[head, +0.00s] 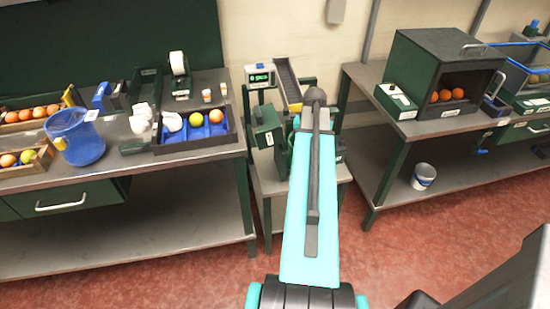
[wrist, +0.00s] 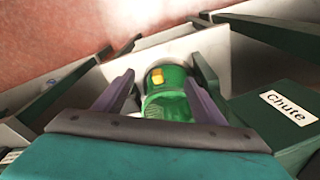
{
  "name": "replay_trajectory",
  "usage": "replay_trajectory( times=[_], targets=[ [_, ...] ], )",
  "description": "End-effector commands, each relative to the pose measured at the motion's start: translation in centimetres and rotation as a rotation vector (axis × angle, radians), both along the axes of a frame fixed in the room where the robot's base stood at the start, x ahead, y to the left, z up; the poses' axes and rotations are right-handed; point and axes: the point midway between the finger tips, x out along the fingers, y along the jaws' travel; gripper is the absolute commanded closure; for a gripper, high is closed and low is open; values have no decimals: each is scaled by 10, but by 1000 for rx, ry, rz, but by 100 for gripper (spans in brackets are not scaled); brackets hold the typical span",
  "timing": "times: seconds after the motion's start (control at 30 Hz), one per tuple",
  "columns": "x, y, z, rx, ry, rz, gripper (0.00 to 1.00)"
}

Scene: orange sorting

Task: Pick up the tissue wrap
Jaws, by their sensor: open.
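White crumpled pieces that look like tissue wrap show in the head view on the left bench: one (head: 140,118) stands left of the dark tray, and another (head: 172,122) is at the tray's left end. Neither shows in the wrist view. My gripper (wrist: 161,78) is open in the wrist view, with its purple-grey fingers either side of a green ribbed or netted object (wrist: 167,95) with a yellow patch. I cannot tell whether the fingers touch it. In the head view my arm hides the gripper, over the middle stand and away from the white pieces.
The dark tray (head: 190,143) has blue compartments with several fruits. A blue basket (head: 78,140) and orange crates are left of it. A box labelled "Chute" (wrist: 265,120) is close right of my gripper. A dark green box with oranges (head: 440,75) stands on the right bench.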

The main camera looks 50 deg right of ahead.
Motion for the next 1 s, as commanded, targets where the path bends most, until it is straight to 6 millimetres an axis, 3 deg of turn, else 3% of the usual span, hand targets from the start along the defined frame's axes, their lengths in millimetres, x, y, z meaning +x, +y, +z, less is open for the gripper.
replay_trajectory(
  times=[0.03, 0.2, 0.5, 0.7, 0.83, 1.0],
  targets=[
    [-8, -18, 17, -14, -9, -35, 36],
    [-40, -62, 68, -46, -31, -149, 36],
    [-106, -124, 167, -95, -63, -365, 36],
    [-139, -144, 222, -106, -73, -492, 36],
    [-148, -148, 252, -95, -71, -567, 36],
    [-151, -141, 257, -28, -32, -683, 36]
  ],
)
